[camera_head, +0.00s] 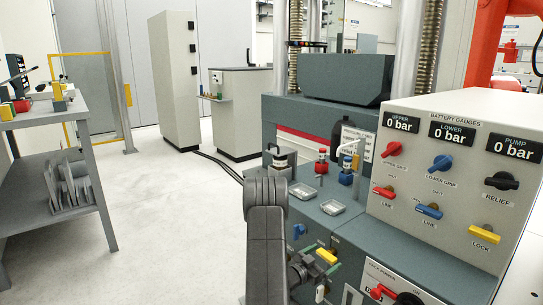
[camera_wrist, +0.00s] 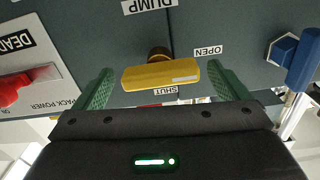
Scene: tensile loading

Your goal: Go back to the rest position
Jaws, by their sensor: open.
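My gripper (camera_wrist: 160,70) is open in the wrist camera view, with one green finger on each side of a yellow valve handle (camera_wrist: 161,76). The handle sits crosswise between the fingers, under a DUMP label and between OPEN and SHUT labels. I cannot tell whether a finger touches it. In the head camera view my gripper (camera_head: 322,260) is low at the front of the grey machine (camera_head: 345,252), beside the yellow handle (camera_head: 326,256). My forearm hides part of the machine front.
A red knob (camera_wrist: 22,85) is left of the gripper and a blue handle (camera_wrist: 303,58) right of it. A gauge panel (camera_head: 455,150) reading 0 bar stands at right. A shelf table (camera_head: 60,118) stands at left. The floor (camera_head: 165,225) between is clear.

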